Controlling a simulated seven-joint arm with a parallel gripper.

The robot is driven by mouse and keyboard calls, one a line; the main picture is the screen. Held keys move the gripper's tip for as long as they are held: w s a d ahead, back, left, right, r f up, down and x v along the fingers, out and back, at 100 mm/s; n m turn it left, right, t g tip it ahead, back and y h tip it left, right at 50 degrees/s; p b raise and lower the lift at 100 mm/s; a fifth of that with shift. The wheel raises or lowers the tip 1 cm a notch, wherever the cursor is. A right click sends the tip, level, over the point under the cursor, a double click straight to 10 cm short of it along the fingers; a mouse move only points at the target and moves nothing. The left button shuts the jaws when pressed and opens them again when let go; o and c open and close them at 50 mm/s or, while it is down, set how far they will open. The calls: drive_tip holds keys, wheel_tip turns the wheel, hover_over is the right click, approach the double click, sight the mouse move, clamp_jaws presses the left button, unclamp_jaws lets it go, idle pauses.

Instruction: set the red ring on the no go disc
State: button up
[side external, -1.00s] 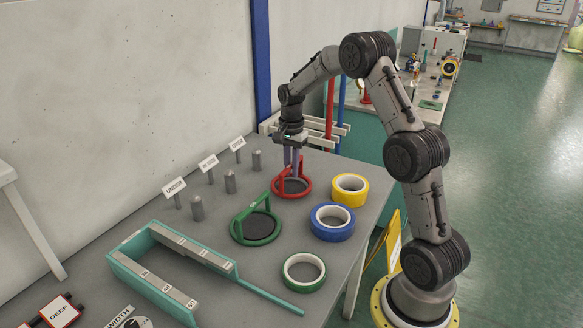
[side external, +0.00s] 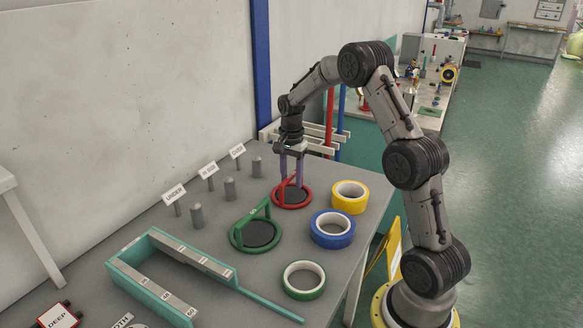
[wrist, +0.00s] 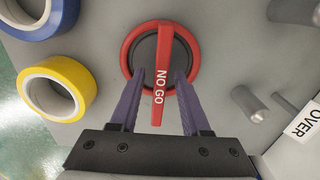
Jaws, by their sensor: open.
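The red ring (side external: 291,208) lies flat at the far part of the bench, with a raised red handle bar across it. In the wrist view the red ring (wrist: 126,62) has "NO GO" in white on its bar, and a dark disc (wrist: 144,52) shows inside it. My gripper (side external: 291,184) points down over the ring. In the wrist view my gripper (wrist: 160,74) is open, one finger on each side of the bar, with gaps between. Whether the fingertips touch the disc cannot be told.
A green ring with handle (side external: 235,243) lies nearer on the bench. Yellow (side external: 350,206), blue (side external: 332,238) and green (side external: 304,290) tape rolls lie along the right edge. Grey pegs (side external: 230,188) with labels stand left. A teal angled gauge (side external: 150,280) lies in front.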

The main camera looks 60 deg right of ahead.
wheel_tip(320, 180, up, 12)
drive_tip(key=s+a+r+n+t, duration=0.1)
drive_tip(key=s+a+r+n, duration=0.4)
drive_tip(key=a+r, duration=0.3)
drive_tip(key=s+a+f+n+t, duration=0.2)
drive_tip(key=s+a+n, duration=0.4)
drive_tip(key=s, duration=0.4)
drive_tip(key=s+a+f+n+t, duration=0.2)
drive_tip(key=s+a+n, duration=0.5)
drive_tip(key=s+a, duration=0.2)
drive_tip(key=shift+s+a+t, duration=0.25)
drive_tip(key=shift+s+t, duration=0.05)
drive_tip(key=shift+s, duration=0.25)
